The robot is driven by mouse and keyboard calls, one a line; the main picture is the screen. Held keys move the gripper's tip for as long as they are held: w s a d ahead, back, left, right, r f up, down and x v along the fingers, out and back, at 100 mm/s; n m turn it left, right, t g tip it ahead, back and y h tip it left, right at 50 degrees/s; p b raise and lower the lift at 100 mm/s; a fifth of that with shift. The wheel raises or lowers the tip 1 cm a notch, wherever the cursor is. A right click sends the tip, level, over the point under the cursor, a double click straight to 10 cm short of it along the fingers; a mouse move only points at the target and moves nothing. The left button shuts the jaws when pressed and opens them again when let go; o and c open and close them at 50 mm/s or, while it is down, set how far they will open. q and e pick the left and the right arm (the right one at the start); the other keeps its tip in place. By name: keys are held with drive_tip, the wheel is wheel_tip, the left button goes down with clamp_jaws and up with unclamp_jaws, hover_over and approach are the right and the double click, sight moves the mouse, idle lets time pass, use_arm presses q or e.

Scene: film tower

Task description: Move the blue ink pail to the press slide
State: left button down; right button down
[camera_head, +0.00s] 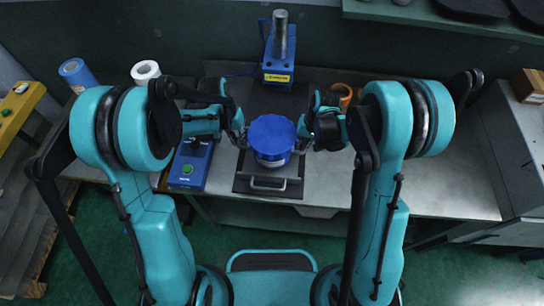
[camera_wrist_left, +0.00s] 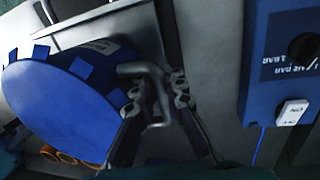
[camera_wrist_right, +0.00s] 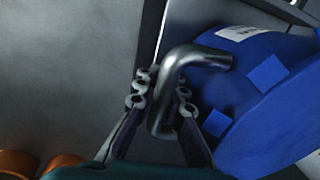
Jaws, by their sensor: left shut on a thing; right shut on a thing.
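My left gripper (camera_head: 241,137) is shut on the bent metal handle (camera_wrist_left: 135,69) on the pail's left side. My right gripper (camera_head: 304,139) is shut on the matching handle (camera_wrist_right: 195,57) on its right side. The press slide (camera_head: 243,180), a dark plate with a front pull handle, shows below and in front of the pail. I cannot tell whether the pail touches the slide; its underside is hidden.
The blue press (camera_head: 278,68) with a steel cylinder stands behind the pail. A white roll (camera_head: 145,71), blue roll (camera_head: 75,72) and orange rings (camera_head: 341,93) stand farther back. The right tabletop (camera_head: 450,185) is clear.

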use_arm(q)
drive_tip(key=shift+f, duration=0.45)
use_arm(e)
drive_tip(key=shift+f, duration=0.45)
use_arm(q)
drive_tip(key=c, duration=1.6)
unclamp_jaws()
drive_tip(key=shift+r, duration=0.15)
use_arm(e)
drive_tip(key=c, duration=1.6)
unclamp_jaws()
drive_tip(key=shift+r, duration=0.15)
drive_tip(key=shift+r, duration=0.1)
use_arm(q)
drive_tip(key=r, duration=0.2)
drive_tip(key=a+r, duration=0.1)
drive_tip(key=r, duration=0.4)
drive_tip(key=shift+a+r, duration=0.25)
drive_tip(key=shift+r, duration=0.15)
use_arm(e)
wheel_tip(320, 180, up, 12)
drive_tip(key=d, duration=0.2)
drive_tip(key=shift+s, duration=0.15)
use_arm(q)
drive_tip(key=shift+w, duration=0.1)
use_arm(e)
drive_tip(key=shift+d+f, duration=0.1)
drive_tip(key=shift+f, duration=0.1)
